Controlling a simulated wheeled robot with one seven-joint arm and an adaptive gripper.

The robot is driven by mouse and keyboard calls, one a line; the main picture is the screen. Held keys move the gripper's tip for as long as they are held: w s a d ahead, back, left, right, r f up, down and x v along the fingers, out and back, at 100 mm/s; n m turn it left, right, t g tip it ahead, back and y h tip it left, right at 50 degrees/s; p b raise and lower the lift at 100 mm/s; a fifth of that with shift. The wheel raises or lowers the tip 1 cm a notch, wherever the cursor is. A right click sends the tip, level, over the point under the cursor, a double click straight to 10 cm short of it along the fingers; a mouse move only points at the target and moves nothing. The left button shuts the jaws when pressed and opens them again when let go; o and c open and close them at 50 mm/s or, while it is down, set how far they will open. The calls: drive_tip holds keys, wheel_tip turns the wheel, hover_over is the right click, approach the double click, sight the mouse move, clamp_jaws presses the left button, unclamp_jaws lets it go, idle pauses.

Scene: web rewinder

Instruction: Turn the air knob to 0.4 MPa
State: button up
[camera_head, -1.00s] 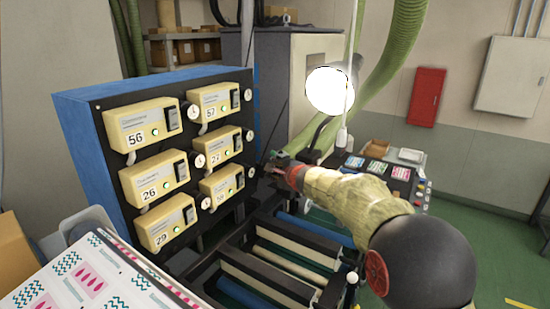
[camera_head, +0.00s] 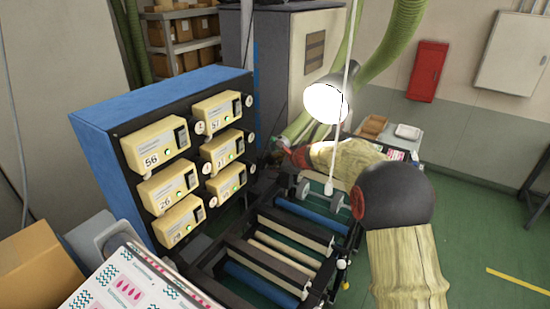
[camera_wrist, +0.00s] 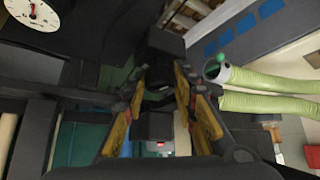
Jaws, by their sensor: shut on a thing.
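My gripper (camera_head: 284,152) is at the right of the panel in the head view, small and partly hidden by my arm. In the wrist view, the yellow-padded fingers of my gripper (camera_wrist: 161,82) close on a small dark part, which I take to be the air knob (camera_wrist: 158,82). It is in shadow, and its setting cannot be read. A round white gauge (camera_wrist: 36,12) with a red needle is cut off at the top left of the wrist view. Its scale is too small to read surely.
A blue-sided panel (camera_head: 160,92) with several cream number boxes stands left of my gripper. A lit lamp (camera_head: 325,103) hangs close above my arm. Rollers (camera_head: 295,240) lie below. Green hoses (camera_wrist: 265,103) run at the right in the wrist view.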

drive_tip(key=shift+w+d+f+m+g+y+p, duration=0.1)
drive_tip(key=shift+m+g+y+p, duration=0.1)
drive_tip(key=shift+m+g+y, duration=0.35)
drive_tip(key=shift+d+f+m+g+y+p, duration=0.15)
drive_tip(key=shift+m+g, duration=0.2)
drive_tip(key=shift+g, duration=0.4)
drive_tip(key=shift+a+r, duration=0.1)
drive_tip(key=shift+a, duration=0.05)
drive_tip(key=o, duration=0.9)
drive_tip(key=shift+o, duration=1.2)
drive_tip(key=shift+r, duration=0.25)
drive_tip(key=shift+w+r, duration=0.1)
